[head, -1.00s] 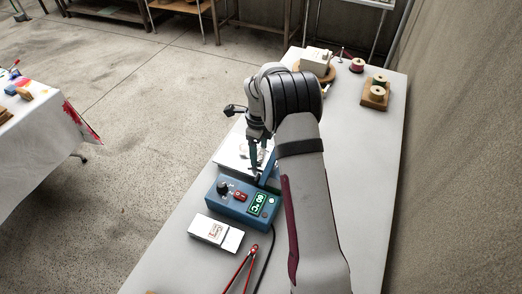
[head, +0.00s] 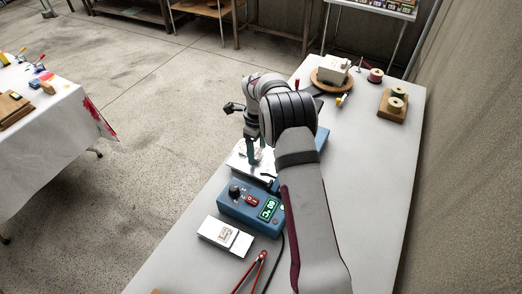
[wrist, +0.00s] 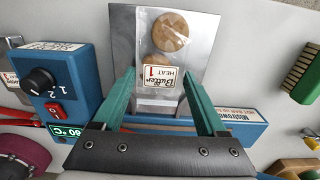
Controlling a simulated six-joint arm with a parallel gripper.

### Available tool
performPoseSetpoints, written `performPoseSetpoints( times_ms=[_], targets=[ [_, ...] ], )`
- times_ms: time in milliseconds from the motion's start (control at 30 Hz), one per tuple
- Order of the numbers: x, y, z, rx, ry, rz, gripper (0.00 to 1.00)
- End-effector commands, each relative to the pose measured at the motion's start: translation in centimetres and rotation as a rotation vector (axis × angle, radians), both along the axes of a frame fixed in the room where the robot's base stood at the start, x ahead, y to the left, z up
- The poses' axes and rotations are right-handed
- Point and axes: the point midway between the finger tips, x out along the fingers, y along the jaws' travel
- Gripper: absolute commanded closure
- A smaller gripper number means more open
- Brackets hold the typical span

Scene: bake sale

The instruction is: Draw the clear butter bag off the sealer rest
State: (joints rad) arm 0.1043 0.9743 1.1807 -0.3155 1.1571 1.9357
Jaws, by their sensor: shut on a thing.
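The clear butter bag (wrist: 156,101) lies over the metal rest plate in the wrist view. It has a white label reading Butter and HEAT 1, and round brown cookies show through it. My gripper (wrist: 160,72) is shut on the bag, with one teal finger at each side edge. The sealer rest (wrist: 206,28) is a flat grey plate in front of the blue sealer bar (wrist: 245,128). In the head view my gripper (head: 252,160) points down over the pale rest (head: 236,164); the bag is mostly hidden there.
The blue control box (head: 240,212) with knob and green display stands beside the rest. A white labelled box (head: 225,236) and red-handled tool (head: 250,272) lie nearer. A green brush (wrist: 302,73) is right in the wrist view.

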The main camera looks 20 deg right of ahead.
Motion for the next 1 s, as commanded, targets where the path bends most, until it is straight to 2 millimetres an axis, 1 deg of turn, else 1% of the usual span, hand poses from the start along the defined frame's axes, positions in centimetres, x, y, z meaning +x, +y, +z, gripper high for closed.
performPoseSetpoints(
  times_ms=[200,233,300,367,567,667,767,867,900,1000],
  targets=[
    [0.1,0.0,0.0,0.000,0.000,0.000,0.52],
    [0.1,0.0,0.0,0.000,0.000,0.000,0.22],
    [0.0,0.0,0.0,0.000,0.000,0.000,0.09],
    [0.0,0.0,0.0,0.000,0.000,0.000,0.00],
    [0.0,0.0,0.1,0.000,0.000,-0.001,0.00],
    [0.1,0.0,0.7,0.000,-0.001,-0.001,0.00],
    [0.1,0.0,2.5,0.000,-0.004,-0.002,0.00],
    [0.2,0.0,5.6,0.000,-0.007,-0.002,0.00],
    [0.2,0.0,6.9,-0.001,-0.006,-0.001,0.00],
    [0.1,0.0,10.2,-0.001,-0.006,-0.001,0.00]
  ],
)
